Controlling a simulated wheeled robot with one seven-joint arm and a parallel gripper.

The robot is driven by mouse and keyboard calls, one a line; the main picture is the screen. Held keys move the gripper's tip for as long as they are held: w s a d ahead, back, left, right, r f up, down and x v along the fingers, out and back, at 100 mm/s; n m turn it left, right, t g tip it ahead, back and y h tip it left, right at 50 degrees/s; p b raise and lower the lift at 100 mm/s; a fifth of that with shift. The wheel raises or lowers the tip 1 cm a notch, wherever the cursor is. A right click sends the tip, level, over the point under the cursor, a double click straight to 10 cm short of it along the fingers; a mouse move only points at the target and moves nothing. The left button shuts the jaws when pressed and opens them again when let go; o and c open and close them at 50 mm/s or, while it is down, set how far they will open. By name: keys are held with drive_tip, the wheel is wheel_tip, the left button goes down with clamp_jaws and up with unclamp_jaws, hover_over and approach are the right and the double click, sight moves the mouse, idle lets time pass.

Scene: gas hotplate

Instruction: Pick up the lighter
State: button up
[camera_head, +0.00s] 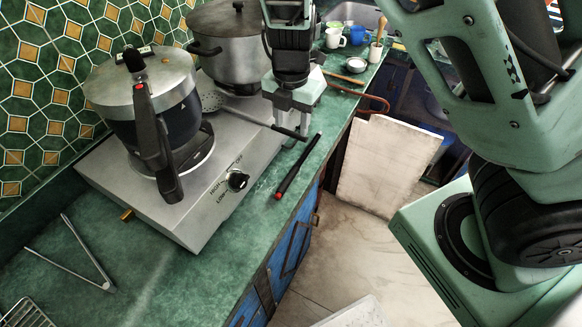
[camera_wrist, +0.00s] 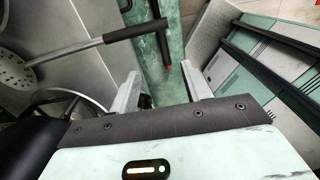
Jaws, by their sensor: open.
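The lighter (camera_head: 298,168) is a thin black stick with a red end, lying on the green counter near its front edge, right of the hotplate. In the wrist view the lighter (camera_wrist: 160,40) runs down from the top edge, its red end between and ahead of my fingertips. My gripper (camera_head: 291,121) is above the counter at the hotplate's right side, beyond the lighter's middle. Its two fingers are apart and empty in the wrist view (camera_wrist: 160,72). I cannot tell the exact height above the counter.
A skimmer (camera_wrist: 125,32) lies across the hotplate (camera_head: 215,200), its dark handle reaching close to my gripper. A pressure cooker (camera_head: 140,85) and a large pot (camera_head: 228,45) stand on the hotplate. Tongs (camera_head: 75,262) lie at left. Cups and a bowl (camera_head: 355,65) stand farther back.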

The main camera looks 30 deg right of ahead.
drive_tip(key=b, duration=0.2)
hover_over(292, 172)
wheel_tip(292, 172, down, 12)
drive_tip(key=shift+w+r, duration=0.1)
drive_tip(key=shift+r, duration=0.15)
drive_tip(key=shift+f+b, duration=0.6)
drive_tip(key=shift+f, duration=2.1)
clamp_jaws()
